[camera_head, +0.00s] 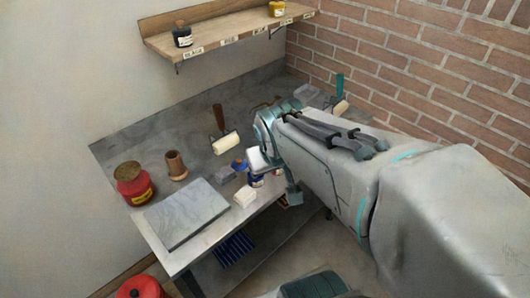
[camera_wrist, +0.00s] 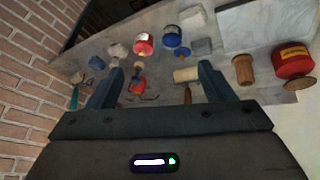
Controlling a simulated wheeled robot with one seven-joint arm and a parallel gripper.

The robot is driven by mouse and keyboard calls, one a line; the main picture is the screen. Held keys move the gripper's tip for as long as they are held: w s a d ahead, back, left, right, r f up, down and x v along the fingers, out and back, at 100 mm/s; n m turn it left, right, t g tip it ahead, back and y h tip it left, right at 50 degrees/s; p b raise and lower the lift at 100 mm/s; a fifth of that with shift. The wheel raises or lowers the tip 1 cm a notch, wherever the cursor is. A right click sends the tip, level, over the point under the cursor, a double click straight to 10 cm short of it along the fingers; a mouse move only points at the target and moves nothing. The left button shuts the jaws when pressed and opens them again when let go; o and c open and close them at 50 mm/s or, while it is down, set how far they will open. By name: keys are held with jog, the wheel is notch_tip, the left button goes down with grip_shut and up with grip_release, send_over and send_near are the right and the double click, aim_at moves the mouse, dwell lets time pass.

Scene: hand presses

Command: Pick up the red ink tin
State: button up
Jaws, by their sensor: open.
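In the wrist view a small red tin (camera_wrist: 144,43) with a pale label stands beside a blue tin (camera_wrist: 171,37), beyond my fingertips. Its lid or other end cannot be made out. In the head view I cannot make out this red tin; my arm covers that part of the bench. The blue tin (camera_head: 256,180) shows there, partly covered. My gripper (camera_wrist: 160,69) is open and empty, its fingers apart above the bench. A smaller red object (camera_wrist: 138,87), unclear in kind, lies near the left finger.
A large red can (camera_head: 133,187) with a yellow label, a wooden cylinder (camera_head: 176,166) and a grey slab (camera_head: 186,213) occupy the bench's left. A brayer (camera_head: 225,142) lies behind. A shelf (camera_head: 220,31) holds a black tin (camera_head: 182,37) and a yellow tin (camera_head: 276,9). A brick wall (camera_head: 430,65) stands right.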

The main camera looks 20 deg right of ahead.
jog(key=w+d+f+n+t+b, duration=0.2)
jog(key=w+d+f+t+b, duration=0.55)
jog(key=d+f, duration=0.65)
jog(key=w+a+f+y+b, duration=0.1)
jog(key=w+f, duration=0.1)
jog(key=w+a+f+y+b, duration=0.1)
jog(key=w+f+y+b, duration=0.1)
jog(key=w+a+f+y+b, duration=0.1)
jog(key=w+f, duration=0.2)
jog(key=shift+n+t+y+b, duration=0.3)
jog(key=shift+n+t+b, duration=0.05)
jog(key=shift+n+b, duration=0.05)
jog(key=shift+d+x, duration=0.2)
jog(key=shift+x, duration=1.2)
jog(key=shift+d+x, duration=0.15)
jog(key=shift+x, duration=1.3)
jog(key=c, duration=1.2)
